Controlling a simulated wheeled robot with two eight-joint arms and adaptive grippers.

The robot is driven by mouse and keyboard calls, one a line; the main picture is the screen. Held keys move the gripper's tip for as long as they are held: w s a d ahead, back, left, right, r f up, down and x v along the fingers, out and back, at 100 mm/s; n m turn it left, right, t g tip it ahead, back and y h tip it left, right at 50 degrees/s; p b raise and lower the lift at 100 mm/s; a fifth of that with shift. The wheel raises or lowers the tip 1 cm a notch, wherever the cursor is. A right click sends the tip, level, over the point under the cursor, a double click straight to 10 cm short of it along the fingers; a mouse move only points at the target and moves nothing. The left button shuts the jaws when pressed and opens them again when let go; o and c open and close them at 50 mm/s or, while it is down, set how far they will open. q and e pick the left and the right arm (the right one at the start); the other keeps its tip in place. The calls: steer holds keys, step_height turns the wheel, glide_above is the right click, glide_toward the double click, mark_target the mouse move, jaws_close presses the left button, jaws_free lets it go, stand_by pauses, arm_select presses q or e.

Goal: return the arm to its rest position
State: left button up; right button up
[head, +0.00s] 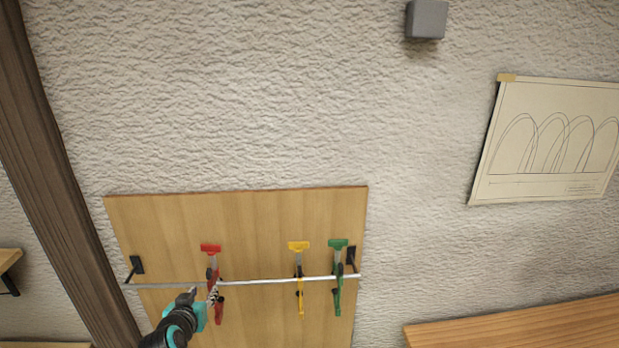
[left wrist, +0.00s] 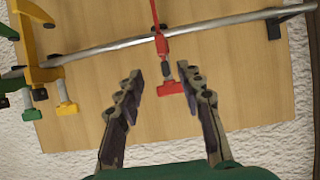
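My left gripper (head: 207,296) is in front of the wooden board, just beside the red clamp (head: 211,249) that hangs on the metal rail (head: 260,282). In the left wrist view my left gripper (left wrist: 160,75) is open, its two fingers apart. The red clamp (left wrist: 172,87) shows between and beyond the fingertips, with no finger clearly touching it. My right gripper is in neither view.
A yellow clamp (head: 299,247) and a green clamp (head: 338,245) hang farther right on the rail. Black brackets (head: 137,265) hold the rail on the board (head: 150,215). A dark wooden post (head: 45,150) stands at left; a wooden surface (head: 520,325) lies lower right.

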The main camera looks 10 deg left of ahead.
arm_select(q)
steer(key=s+d+f+m+g+h+b, duration=0.1)
steer(key=s+d+f+b, duration=0.5)
steer(key=f+b, duration=0.2)
steer(key=s+d+f+g+h+b, duration=0.1)
steer(key=s+d+f+g+b, duration=0.1)
steer(key=s+d+f+b, duration=0.4)
steer(key=s+d+f+m+g+b, duration=0.1)
steer(key=s+d+f+b, duration=0.5)
steer(key=f+b, duration=0.6)
step_height(320, 180, down, 2)
steer(key=shift+d+f+m+g+h, duration=0.15)
steer(key=shift+d+m+g+h, duration=0.2)
steer(key=shift+g, duration=0.35)
steer(key=shift+s, duration=0.1)
